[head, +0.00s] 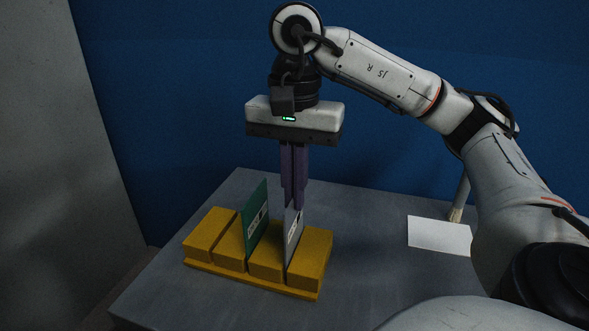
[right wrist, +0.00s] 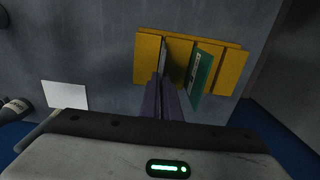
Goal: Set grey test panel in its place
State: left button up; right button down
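The grey test panel (head: 292,238) stands upright in the rightmost slot of the yellow rack (head: 252,285) in the head view, with a white label on its face. My right gripper (head: 294,204) comes down from above, and its two purple fingers are close together on the panel's top edge. In the right wrist view the fingertips (right wrist: 161,80) meet at the grey panel (right wrist: 163,55). How deep the panel sits in the slot is hidden by the rack's blocks. My left gripper is not in view.
A green panel (head: 256,218) with a white label stands in the middle slot, left of the grey one. The leftmost slot is empty. A white sheet (head: 438,236) lies on the dark grey table (head: 375,270) at the right. A blue wall (head: 180,110) is behind.

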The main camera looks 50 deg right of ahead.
jog(key=shift+f+b, duration=0.35)
jog(key=shift+f, duration=0.2)
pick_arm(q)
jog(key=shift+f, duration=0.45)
pick_arm(e)
jog(key=c, duration=2.5)
grip_release()
jog(key=o, duration=0.6)
